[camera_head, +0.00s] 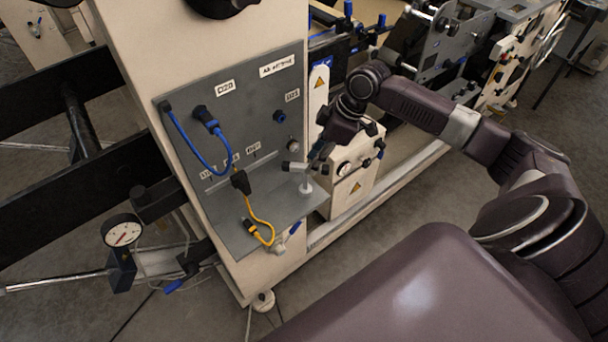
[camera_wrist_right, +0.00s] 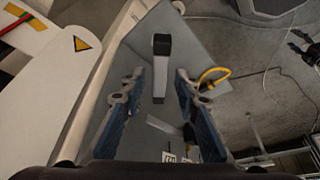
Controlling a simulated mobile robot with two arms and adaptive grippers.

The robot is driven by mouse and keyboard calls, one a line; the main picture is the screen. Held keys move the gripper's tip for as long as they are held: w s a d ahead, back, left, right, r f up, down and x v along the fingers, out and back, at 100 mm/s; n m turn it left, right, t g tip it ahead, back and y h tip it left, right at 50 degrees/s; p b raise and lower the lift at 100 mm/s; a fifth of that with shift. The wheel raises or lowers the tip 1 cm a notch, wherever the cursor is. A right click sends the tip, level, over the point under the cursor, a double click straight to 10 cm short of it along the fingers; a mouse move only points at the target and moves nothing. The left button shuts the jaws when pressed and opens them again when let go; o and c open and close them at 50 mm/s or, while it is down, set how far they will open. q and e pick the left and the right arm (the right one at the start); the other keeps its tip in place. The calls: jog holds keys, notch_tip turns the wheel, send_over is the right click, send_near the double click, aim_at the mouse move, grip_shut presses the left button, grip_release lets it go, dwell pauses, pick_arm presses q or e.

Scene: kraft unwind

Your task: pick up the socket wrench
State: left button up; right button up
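A small light grey tool with a dark end, which looks like the socket wrench (camera_wrist_right: 160,80), shows in the right wrist view ahead of my fingers. In the head view, the same light grey piece (camera_head: 294,166) appears over the small shelf of the grey panel, close to my gripper. My right gripper (camera_wrist_right: 160,92) is open, with one blue-padded finger on each side of the view and the tool lined up between them. I cannot tell whether the fingers reach around it. In the head view my right gripper (camera_head: 320,156) is small and partly hidden by its own wrist. My left gripper is not in view.
The grey panel (camera_head: 245,95) has labels, sockets and a blue cable (camera_head: 192,145). A yellow cable (camera_head: 262,220) hangs over the shelf (camera_head: 240,235). A dial gauge (camera_head: 122,232) stands at left. A cream machine box (camera_head: 350,190) is close on the right of my gripper.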

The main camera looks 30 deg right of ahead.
aim_at(305, 189)
jog(key=f, duration=0.1)
jog(key=f+b, duration=0.2)
jog(key=shift+w+f, duration=0.3)
jog(key=shift+f+b, duration=0.25)
jog(key=shift+b, duration=0.2)
jog(key=shift+a+f, duration=0.2)
jog(key=shift+f, duration=0.05)
jog(key=p+x, duration=0.1)
jog(key=x, duration=0.2)
jog(key=a+p+x, duration=0.1)
jog(key=x, duration=0.2)
jog(key=shift+w, duration=0.25)
jog(key=shift+w+a+f, duration=0.1)
jog(key=shift+f, duration=0.2)
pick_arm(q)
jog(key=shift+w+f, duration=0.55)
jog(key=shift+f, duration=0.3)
pick_arm(e)
jog(key=shift+c, duration=0.3)
grip_shut()
